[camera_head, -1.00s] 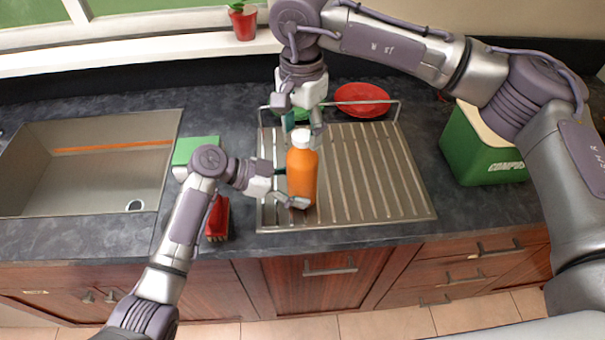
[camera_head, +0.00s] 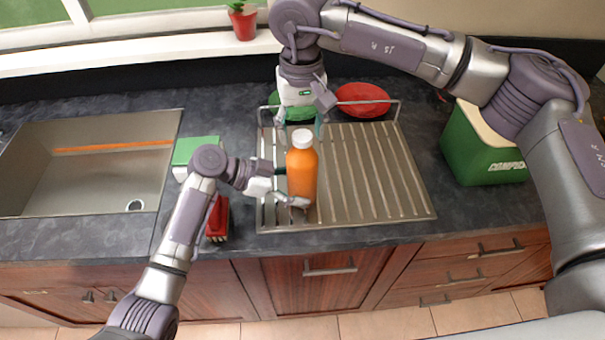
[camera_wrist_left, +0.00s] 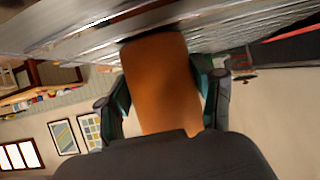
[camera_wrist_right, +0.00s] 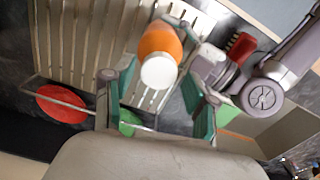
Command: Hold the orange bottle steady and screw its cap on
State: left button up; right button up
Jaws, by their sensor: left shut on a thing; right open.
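The orange bottle (camera_head: 302,178) stands upright on the metal drying rack, with the white cap (camera_head: 302,138) on its top. My left gripper (camera_head: 292,188) is shut around the bottle's body from the left; its fingers flank the bottle (camera_wrist_left: 162,85) in the left wrist view. My right gripper (camera_head: 301,128) points down just behind and above the cap, open and empty. In the right wrist view the cap (camera_wrist_right: 158,72) lies ahead of and between the open fingers, not touched by them. How tightly the cap sits cannot be told.
The drying rack (camera_head: 375,170) carries a red plate (camera_head: 362,99) and a green dish at its back. A green cooler box (camera_head: 485,150) stands at right.

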jog(key=n, duration=0.3)
jog(key=shift+n, duration=0.3)
jog(key=n, duration=0.4)
grip_shut()
jog(key=m, duration=1.4)
jog(key=shift+a, duration=0.1)
grip_release()
jog(key=shift+r, duration=0.15)
